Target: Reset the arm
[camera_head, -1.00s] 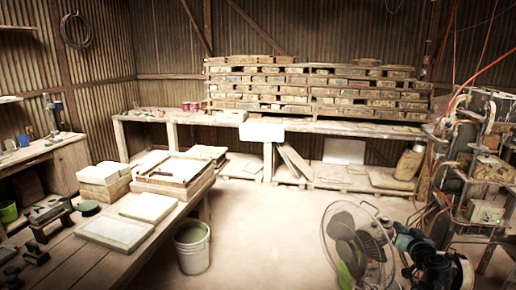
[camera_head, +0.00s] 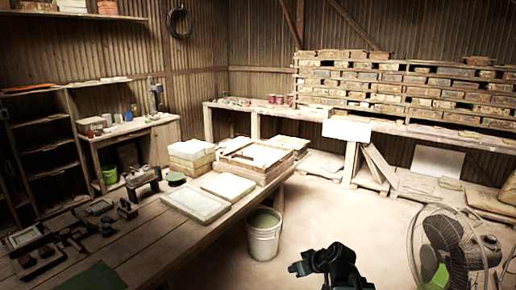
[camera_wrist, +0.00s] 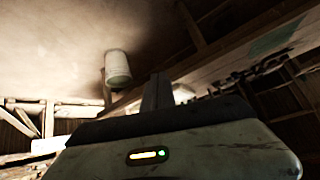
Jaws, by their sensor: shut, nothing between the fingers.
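My dark arm shows at the bottom of the head view, right of the white bucket (camera_head: 264,236) and left of the fan (camera_head: 447,250). I cannot make out the fingers there. In the wrist view my gripper (camera_wrist: 157,80) is shut, with its dark fingers together and nothing between them. The wrist picture looks upside down. The bucket also shows in the wrist view (camera_wrist: 117,68), left of the fingers and apart from them.
A long wooden workbench (camera_head: 150,252) with tiles, a wooden frame (camera_head: 252,160) and dark tools runs along the left. A back bench (camera_head: 415,130) carries stacked wooden racks. Shelves (camera_head: 45,140) stand far left. Open floor lies between bucket and fan.

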